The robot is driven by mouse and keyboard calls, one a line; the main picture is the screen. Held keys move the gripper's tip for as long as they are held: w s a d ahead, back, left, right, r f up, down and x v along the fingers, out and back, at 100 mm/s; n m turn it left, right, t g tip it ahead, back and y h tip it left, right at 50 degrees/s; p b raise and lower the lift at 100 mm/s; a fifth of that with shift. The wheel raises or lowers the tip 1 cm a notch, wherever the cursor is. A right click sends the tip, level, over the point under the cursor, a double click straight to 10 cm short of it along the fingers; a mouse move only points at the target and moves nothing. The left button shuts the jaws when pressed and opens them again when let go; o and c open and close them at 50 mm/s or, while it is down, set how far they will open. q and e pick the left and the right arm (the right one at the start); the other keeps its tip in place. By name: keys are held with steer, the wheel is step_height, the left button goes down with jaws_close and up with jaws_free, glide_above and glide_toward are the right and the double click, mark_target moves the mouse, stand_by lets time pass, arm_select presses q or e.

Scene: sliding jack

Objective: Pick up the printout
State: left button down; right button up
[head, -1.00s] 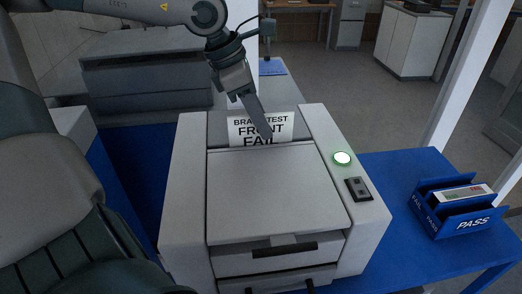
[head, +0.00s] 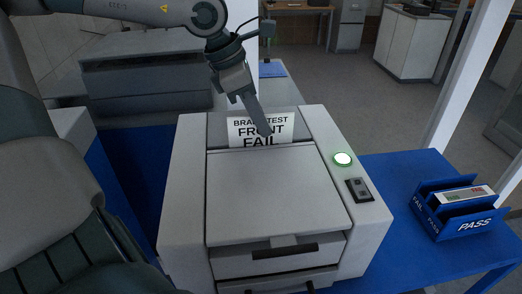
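The printout (head: 248,132) is a white sheet reading "BRAKE TEST FRONT FAIL". It stands up out of the slot at the back of the grey printer (head: 275,190). The sheet's lower edge is hidden in the printer. My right gripper is not in view.
A green-lit round button (head: 342,158) and a dark switch (head: 359,189) are on the printer's right side. A blue sorter (head: 455,210) marked FAIL and PASS holds a small card on the blue table (head: 385,165).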

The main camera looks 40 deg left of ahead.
arm_select(q)
steer(key=shift+r, duration=0.1)
stand_by(0.4)
steer(key=shift+r+p, duration=0.4)
steer(key=shift+p, duration=0.55)
step_height(320, 180, up, 18)
steer(key=b, duration=0.3)
steer(key=shift+f+b, duration=0.2)
steer(key=shift+b, duration=0.15)
steer(key=shift+r, duration=0.1)
